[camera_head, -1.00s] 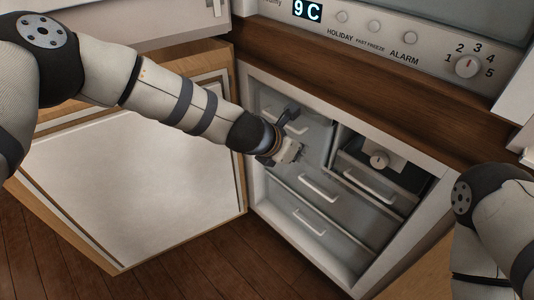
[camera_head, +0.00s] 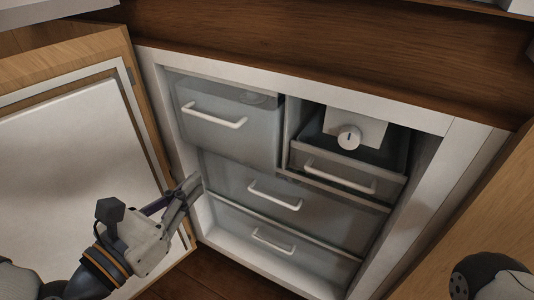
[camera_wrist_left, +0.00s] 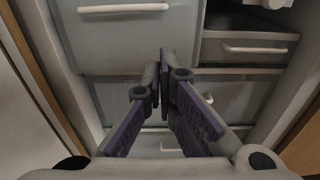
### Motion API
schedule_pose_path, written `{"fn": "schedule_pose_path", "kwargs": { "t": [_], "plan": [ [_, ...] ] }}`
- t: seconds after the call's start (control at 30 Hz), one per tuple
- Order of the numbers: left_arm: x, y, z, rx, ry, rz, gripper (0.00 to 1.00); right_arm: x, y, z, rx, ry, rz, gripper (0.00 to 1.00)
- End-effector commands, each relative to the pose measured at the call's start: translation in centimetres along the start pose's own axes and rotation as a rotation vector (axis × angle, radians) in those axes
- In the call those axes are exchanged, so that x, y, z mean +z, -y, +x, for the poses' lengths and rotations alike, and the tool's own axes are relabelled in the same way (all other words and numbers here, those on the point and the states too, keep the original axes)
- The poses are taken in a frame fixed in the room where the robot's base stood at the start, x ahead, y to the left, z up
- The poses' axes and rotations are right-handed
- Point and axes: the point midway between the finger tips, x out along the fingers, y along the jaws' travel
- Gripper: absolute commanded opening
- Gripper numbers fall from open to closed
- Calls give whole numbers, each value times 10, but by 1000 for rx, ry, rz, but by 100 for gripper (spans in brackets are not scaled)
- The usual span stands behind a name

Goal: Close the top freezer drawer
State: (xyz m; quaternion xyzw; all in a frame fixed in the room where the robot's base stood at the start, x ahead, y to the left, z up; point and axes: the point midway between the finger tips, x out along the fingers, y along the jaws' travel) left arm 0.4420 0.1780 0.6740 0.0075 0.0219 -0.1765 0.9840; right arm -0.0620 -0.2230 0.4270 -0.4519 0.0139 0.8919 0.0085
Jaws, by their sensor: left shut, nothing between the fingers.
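The freezer's large top-left drawer (camera_head: 228,140) is a grey translucent box with a white bar handle (camera_head: 213,117). Its front seems to stand a little forward of the drawer below; how far is hard to tell. In the left wrist view, this drawer (camera_wrist_left: 130,42) fills the upper left, with its handle (camera_wrist_left: 122,8) at the top edge. My left gripper (camera_head: 192,187) is shut and empty, below and left of that drawer, near the freezer's left frame. Its fingers (camera_wrist_left: 160,72) point toward the freezer, below the drawer's lower edge. My right gripper is out of view.
A smaller drawer (camera_head: 345,178) with a handle sits at upper right, under a white dial (camera_head: 349,138). Two wide drawers (camera_head: 315,206) (camera_head: 235,222) lie below. The open freezer door (camera_head: 75,150) stands left; a wooden panel (camera_head: 500,200) is at right.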

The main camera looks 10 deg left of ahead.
Motion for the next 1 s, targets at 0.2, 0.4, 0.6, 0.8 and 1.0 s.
{"fn": "schedule_pose_path", "kwargs": {
  "t": [0.2, 0.4, 0.6, 0.8, 1.0],
  "plan": [
    [12, -1, 14, 5, 51, -11, 0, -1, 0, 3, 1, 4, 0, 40],
    [14, -1, 58, 6, 50, -7, 0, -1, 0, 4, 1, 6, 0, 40],
    [15, -2, 101, 6, 49, -8, 0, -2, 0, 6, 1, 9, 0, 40],
    [16, -2, 128, 6, 47, -8, 0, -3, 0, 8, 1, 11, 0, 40],
    [17, -2, 136, 6, 46, -9, 0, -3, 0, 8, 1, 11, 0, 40]
  ]
}}
